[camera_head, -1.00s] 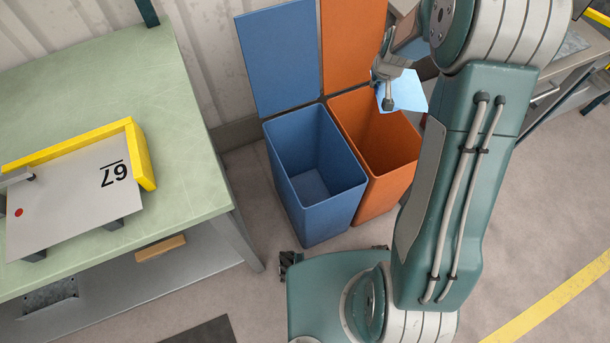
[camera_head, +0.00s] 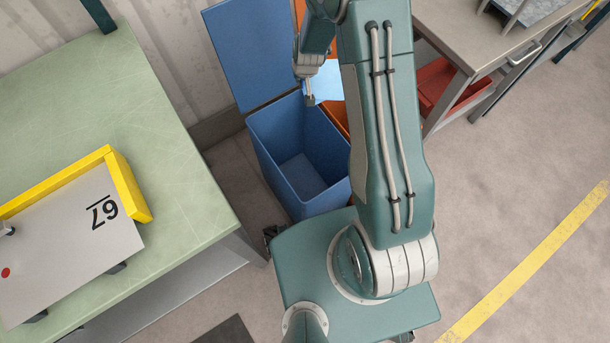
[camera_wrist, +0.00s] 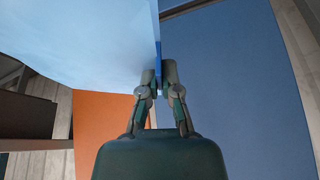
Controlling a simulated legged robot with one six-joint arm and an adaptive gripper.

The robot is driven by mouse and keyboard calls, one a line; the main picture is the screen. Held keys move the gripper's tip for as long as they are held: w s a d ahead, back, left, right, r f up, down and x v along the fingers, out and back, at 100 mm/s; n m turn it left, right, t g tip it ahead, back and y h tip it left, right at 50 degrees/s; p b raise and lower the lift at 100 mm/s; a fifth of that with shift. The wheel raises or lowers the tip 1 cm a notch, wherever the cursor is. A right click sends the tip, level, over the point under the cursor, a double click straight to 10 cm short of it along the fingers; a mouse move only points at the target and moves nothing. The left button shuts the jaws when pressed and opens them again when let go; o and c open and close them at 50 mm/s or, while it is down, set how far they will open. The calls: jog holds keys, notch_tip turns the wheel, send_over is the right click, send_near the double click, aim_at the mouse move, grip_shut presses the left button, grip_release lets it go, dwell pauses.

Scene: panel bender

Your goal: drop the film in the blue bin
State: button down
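The film is a light blue sheet (camera_head: 327,80) held in my gripper (camera_head: 308,98), near the upper back of the blue bin (camera_head: 282,186). In the wrist view the film (camera_wrist: 85,45) spreads to the upper left from between the two fingers of my gripper (camera_wrist: 158,80), which are closed on its edge. The blue bin stands open with its lid (camera_head: 245,55) raised behind it, and its inside looks empty. My arm hides part of the film and the bin's right side. A blue surface also fills the right of the wrist view.
An orange bin (camera_head: 337,112) stands right of the blue one, mostly hidden by my arm. A green table (camera_head: 130,110) with a yellow-edged plate marked 67 (camera_head: 75,235) is at left. A grey workbench (camera_head: 470,35) stands at upper right. Floor at right is clear.

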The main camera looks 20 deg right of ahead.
jog(key=s+a+f, duration=0.3)
jog(key=f, duration=0.6)
jog(key=s+a+f, duration=0.3)
jog(key=s+f, duration=0.1)
jog(key=f, duration=0.5)
jog(key=shift+s+f+m+h, duration=0.2)
jog(key=shift+f+m+h, duration=0.1)
jog(key=shift+f+m, duration=0.1)
jog(key=shift+a, duration=0.1)
jog(key=c, duration=0.7)
grip_release()
jog(key=shift+r, duration=0.15)
jog(key=v, duration=1.1)
jog(key=shift+s+r, duration=0.2)
jog(key=shift+r, duration=0.1)
